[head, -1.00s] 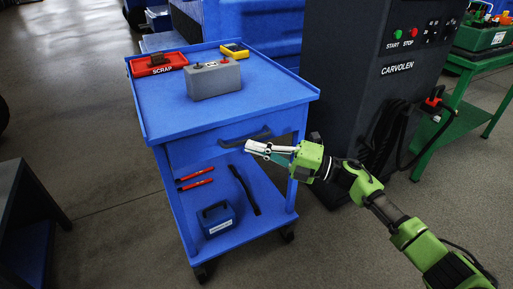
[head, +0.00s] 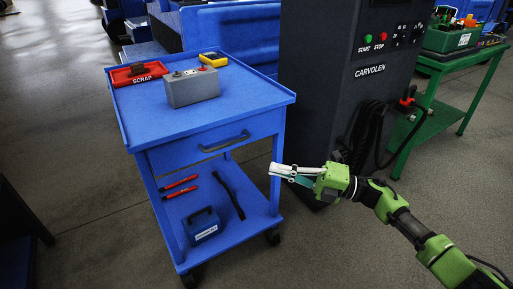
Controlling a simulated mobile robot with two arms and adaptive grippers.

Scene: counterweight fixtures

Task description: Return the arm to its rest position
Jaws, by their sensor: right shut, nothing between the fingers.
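My green right arm comes in from the lower right. My right gripper (head: 282,171) is shut and empty, its fingers pointing left. It hangs in the air by the right side of the blue cart (head: 235,108), below the level of the cart's drawer. The drawer handle (head: 224,143) is up and to the left of the fingertips, apart from them. The drawer looks closed. My left gripper is not in the head view.
On the cart top stand a grey battery-like box (head: 193,88), a red scrap tray (head: 121,77) and a yellow meter (head: 213,59). The lower shelf holds a blue case (head: 203,226) and red-handled tools (head: 180,187). A dark CARVOLEN cabinet (head: 330,80) stands behind my gripper.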

